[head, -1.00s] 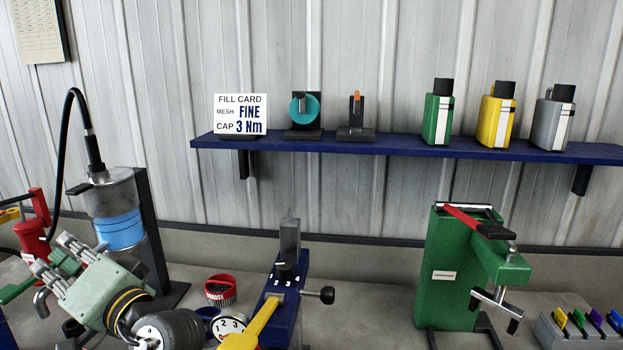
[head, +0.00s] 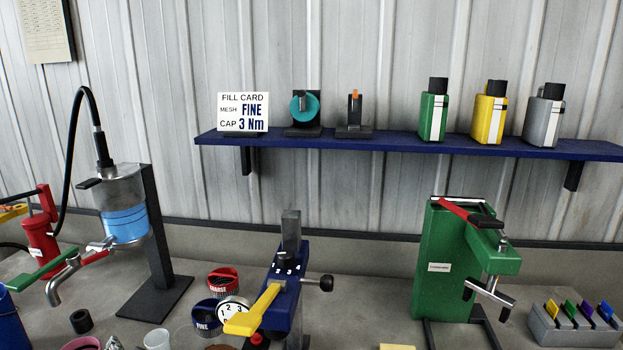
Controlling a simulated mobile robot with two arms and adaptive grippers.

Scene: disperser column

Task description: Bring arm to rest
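Neither of my grippers shows in the head view now, and no part of my arms is visible. The disperser column (head: 124,190) stands at the left, a grey cylinder with a blue band on a black stand. A bent metal spout (head: 60,280) with a green handle (head: 40,262) and a red handle (head: 92,258) sits below it. A blue torque device (head: 291,262) with a yellow lever (head: 253,311) stands at the centre.
A green press (head: 440,270) with a red handle stands at the right, beside a grey rack (head: 572,332) of coloured tabs. Red and blue mesh cups (head: 222,279) (head: 205,316) stand left of centre. A blue wall shelf (head: 400,145) holds a fill card (head: 243,112) and several bottles.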

